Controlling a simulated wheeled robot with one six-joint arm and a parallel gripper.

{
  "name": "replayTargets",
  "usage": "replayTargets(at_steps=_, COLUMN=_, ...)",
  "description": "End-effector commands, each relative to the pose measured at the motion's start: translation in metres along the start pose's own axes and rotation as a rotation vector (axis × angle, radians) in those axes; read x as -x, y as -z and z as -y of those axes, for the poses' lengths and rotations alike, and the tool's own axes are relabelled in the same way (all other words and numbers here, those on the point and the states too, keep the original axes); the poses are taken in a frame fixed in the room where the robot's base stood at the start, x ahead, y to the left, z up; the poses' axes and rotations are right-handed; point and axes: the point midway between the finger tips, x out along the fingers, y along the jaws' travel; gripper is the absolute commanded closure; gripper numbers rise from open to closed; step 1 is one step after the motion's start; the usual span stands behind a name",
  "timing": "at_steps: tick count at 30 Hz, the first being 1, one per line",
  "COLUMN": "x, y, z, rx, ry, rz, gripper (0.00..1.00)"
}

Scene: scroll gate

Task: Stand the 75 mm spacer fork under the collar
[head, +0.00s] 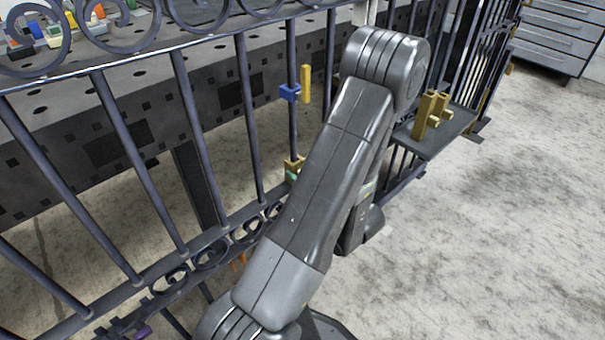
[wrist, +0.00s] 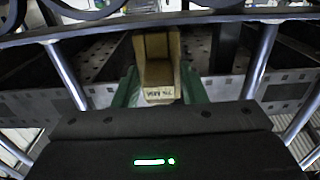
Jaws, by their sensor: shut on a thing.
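The blue collar (head: 289,92) sits on an upright gate bar in the head view, with a yellow upright piece (head: 305,84) at its right side. A brass spacer fork (head: 293,163) is below the collar by the same bar, with a gap between them. My gripper (head: 291,177) shows there only as a bit of green; my arm hides the rest. In the wrist view my gripper's green fingers (wrist: 158,90) are shut on the fork (wrist: 158,60). Its end label is too blurred to read surely. I cannot tell whether the fork is around the bar.
Brass forks (head: 432,112) stand on a dark shelf (head: 446,138) at the right. Gate bars (head: 192,125) stand close around my gripper, above scrollwork (head: 212,255). A dark perforated bench (head: 130,85) is behind the gate. A drawer cabinet (head: 553,40) stands far right; the floor before it is clear.

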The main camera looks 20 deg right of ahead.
Motion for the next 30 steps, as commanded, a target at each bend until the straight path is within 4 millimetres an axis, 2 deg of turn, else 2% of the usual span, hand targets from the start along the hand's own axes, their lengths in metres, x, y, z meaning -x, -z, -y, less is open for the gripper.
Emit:
replayTargets(at_steps=22, x=-0.0035, y=-0.0033, z=0.0029, rx=0.001, ry=0.011, rz=-0.001, gripper=1.0)
replayTargets(at_steps=23, x=-0.0035, y=-0.0033, z=0.003, rx=0.0, ry=0.011, rz=0.0, gripper=0.6)
replayTargets(at_steps=26, x=-0.003, y=-0.0029, z=0.0026, rx=0.0, ry=0.01, rz=0.0, gripper=0.41)
replayTargets(at_steps=27, x=-0.0028, y=-0.0029, z=0.0024, rx=0.0, ry=0.008, rz=0.0, gripper=0.37)
replayTargets(at_steps=30, x=-0.0023, y=-0.0028, z=0.002, rx=0.0, ry=0.006, rz=0.0, gripper=0.37)
